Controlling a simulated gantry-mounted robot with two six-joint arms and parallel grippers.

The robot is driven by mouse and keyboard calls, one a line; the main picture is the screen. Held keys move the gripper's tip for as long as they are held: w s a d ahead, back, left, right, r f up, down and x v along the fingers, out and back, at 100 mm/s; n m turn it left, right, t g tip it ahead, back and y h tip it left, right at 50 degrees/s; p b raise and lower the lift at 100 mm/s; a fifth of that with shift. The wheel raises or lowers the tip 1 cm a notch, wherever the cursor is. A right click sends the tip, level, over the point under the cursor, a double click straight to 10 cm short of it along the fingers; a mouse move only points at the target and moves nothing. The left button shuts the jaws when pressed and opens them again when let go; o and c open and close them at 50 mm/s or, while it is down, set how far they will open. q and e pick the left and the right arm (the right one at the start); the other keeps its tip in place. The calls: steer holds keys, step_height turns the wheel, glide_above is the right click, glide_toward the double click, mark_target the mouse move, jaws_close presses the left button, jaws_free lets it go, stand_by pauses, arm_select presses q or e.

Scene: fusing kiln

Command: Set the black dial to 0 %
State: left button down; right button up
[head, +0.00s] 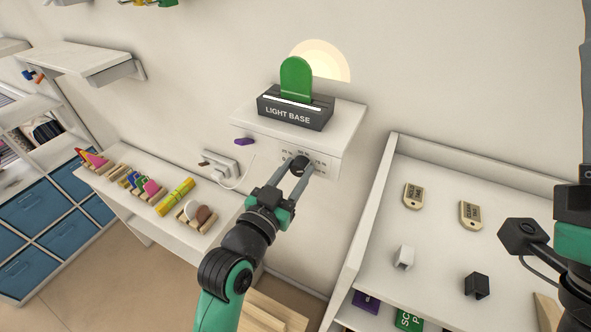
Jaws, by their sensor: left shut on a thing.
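The black dial (301,162) sits on the front face of the white wall shelf, below the light base (295,107). Small percent labels show around it; some are too small to read or covered. My left gripper (298,167) reaches up from below and is shut on the dial, a finger on either side. The dial's pointer mark is hidden. The light base holds an upright green panel (296,80), and a warm glow (325,60) shows on the wall behind it. Part of my right arm shows at the right edge, but its fingers are out of the picture.
A purple piece (244,141) is on the shelf's left side, near a wall socket (220,164) with a cable. A narrow shelf (146,217) with colourful pieces is at left. A white board (440,243) with tags and hooks stands at right.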

arm_select(q)
steer(key=n+p, duration=0.2)
steer(key=n, duration=0.2)
steer(key=shift+r+n, duration=0.1)
steer(key=shift+n, duration=0.3)
steer(key=n+p, duration=0.2)
steer(key=n, duration=0.2)
steer(key=shift+a, duration=0.1)
steer(key=n+p, duration=0.3)
steer(key=n, duration=0.2)
steer(key=shift+n+p, duration=0.35)
steer(key=shift+n, duration=0.05)
steer(key=n, duration=0.2)
steer(key=n+p, duration=0.1)
steer(key=shift+f+n, duration=0.2)
steer(key=shift+n, duration=0.2)
steer(key=n, duration=0.3)
steer(key=shift+f+n+p, duration=0.1)
steer(key=shift+n+p, duration=0.2)
steer(key=shift+p, duration=0.1)
steer(key=n, duration=0.5)
steer(key=shift+f, duration=0.1)
steer(key=n, duration=0.5)
steer(key=shift+n, duration=2.2)
